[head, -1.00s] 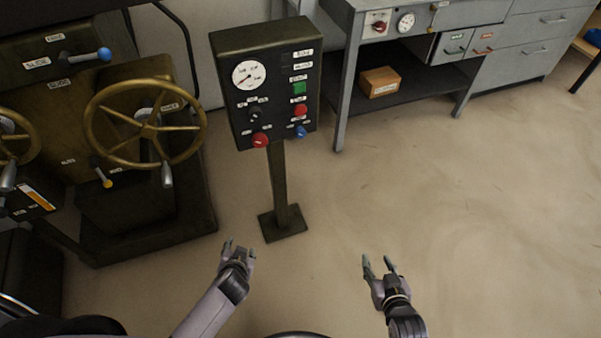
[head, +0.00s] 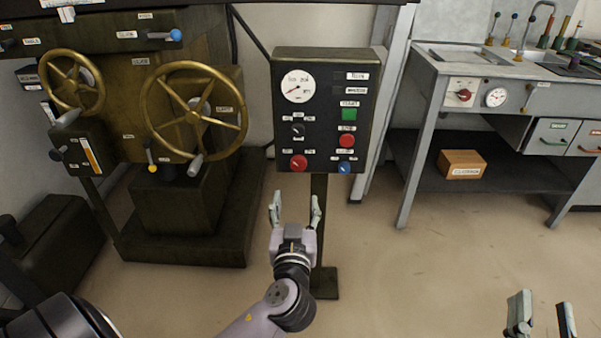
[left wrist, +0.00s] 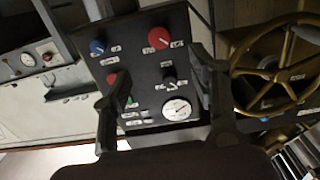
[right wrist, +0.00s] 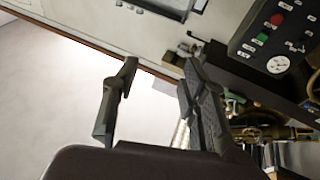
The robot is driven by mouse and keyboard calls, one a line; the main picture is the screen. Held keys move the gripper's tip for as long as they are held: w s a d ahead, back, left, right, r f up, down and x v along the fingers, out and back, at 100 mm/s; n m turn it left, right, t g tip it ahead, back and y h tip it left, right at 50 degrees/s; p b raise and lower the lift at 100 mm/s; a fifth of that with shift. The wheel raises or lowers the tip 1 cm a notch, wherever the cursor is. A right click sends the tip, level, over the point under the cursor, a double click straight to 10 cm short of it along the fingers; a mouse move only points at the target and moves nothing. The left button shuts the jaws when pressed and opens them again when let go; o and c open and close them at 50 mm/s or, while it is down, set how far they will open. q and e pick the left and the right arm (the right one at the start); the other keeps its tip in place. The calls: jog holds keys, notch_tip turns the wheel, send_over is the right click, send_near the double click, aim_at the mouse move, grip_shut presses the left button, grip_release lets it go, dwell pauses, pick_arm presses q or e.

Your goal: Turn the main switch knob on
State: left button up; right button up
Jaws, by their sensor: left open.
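The dark control panel (head: 323,88) stands on a post. It bears a large red knob (head: 298,162) at lower left, a black knob (head: 298,130) above it and a blue knob (head: 344,168) at lower right. The label text is too small to tell which is the main switch. My left gripper (head: 296,205) is open and empty, just below the panel in the head view. The left wrist view shows the panel upside down beyond the fingers, with the red knob (left wrist: 159,38) at its top. My right gripper (head: 543,303) is open and empty at lower right.
A green button (head: 349,114), a red button (head: 346,140) and a gauge (head: 298,86) share the panel. Brass handwheels (head: 194,111) stand on the machine to the left. A grey bench (head: 425,140) with another red knob (head: 464,94) stands right. The floor between is clear.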

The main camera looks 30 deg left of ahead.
aim_at(298, 166)
pick_arm(q)
jog(key=b+x, duration=0.1)
jog(key=x, duration=1.1)
jog(key=shift+w+a, duration=0.3)
jog(key=shift+w, duration=0.15)
pick_arm(e)
jog(key=shift+s+r+t+y, duration=0.2)
jog(key=shift+s+r+t, duration=0.3)
jog(key=shift+r, duration=0.35)
jog(key=shift+s+r+t+y, duration=0.2)
jog(key=shift+s+r+t, duration=0.05)
jog(key=shift+r+t, duration=0.5)
jog(key=shift+s+r+t+y, duration=0.2)
jog(key=shift+s+r+t, duration=0.25)
jog(key=shift+r, duration=0.45)
pick_arm(q)
jog(key=shift+c, duration=0.3)
jog(key=c, duration=1.1)
pick_arm(e)
jog(key=shift+w, duration=0.1)
